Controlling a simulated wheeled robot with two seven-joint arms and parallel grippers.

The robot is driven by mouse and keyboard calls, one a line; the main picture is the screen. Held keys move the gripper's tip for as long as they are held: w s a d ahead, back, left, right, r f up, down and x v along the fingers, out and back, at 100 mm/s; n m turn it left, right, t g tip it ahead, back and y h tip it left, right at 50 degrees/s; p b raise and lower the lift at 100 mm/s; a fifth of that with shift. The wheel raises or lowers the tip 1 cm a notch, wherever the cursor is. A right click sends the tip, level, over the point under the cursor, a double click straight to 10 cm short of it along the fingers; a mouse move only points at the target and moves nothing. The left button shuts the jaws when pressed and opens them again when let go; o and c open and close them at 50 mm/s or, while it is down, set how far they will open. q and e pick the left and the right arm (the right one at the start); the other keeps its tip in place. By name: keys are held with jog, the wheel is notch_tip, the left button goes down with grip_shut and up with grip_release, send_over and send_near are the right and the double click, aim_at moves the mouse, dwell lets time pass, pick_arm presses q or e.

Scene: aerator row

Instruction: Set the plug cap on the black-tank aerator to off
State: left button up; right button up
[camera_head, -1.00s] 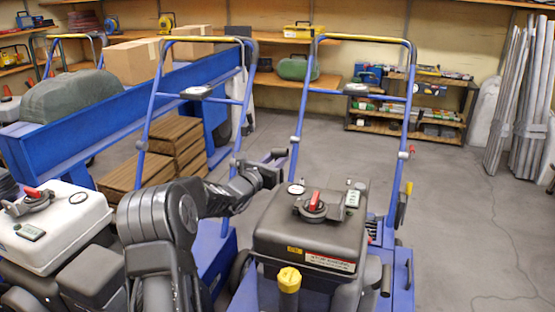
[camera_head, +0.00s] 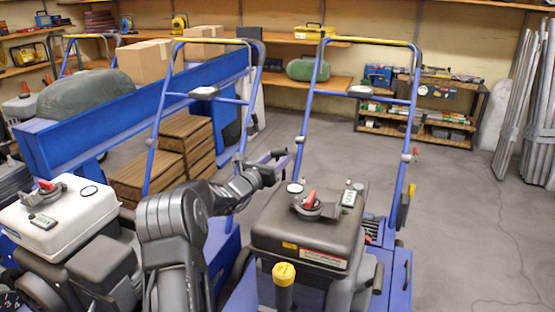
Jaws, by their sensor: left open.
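The black-tank aerator (camera_head: 275,238) stands at the lower middle, with blue handlebars rising behind its tank. On the tank top is a dark round fitting with a red lever (camera_head: 310,201), which points up and away. A yellow cap (camera_head: 284,273) sits upright on a black post in front of the tank. I cannot tell for sure which part is the plug cap. My left gripper (camera_head: 281,160) is open and empty, just behind and left of the tank's far edge, apart from both the lever and the yellow cap. My right gripper is not in view.
A white-tank aerator (camera_head: 68,222) with a similar red lever stands at left. Blue handlebars (camera_head: 300,130) rise close to my left gripper. The floor at right is clear.

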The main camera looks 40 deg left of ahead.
pick_arm(q)
jog(key=s+p, duration=0.2)
jog(key=s, duration=0.5)
jog(key=shift+s+d, duration=0.4)
jog(key=shift+d, duration=0.05)
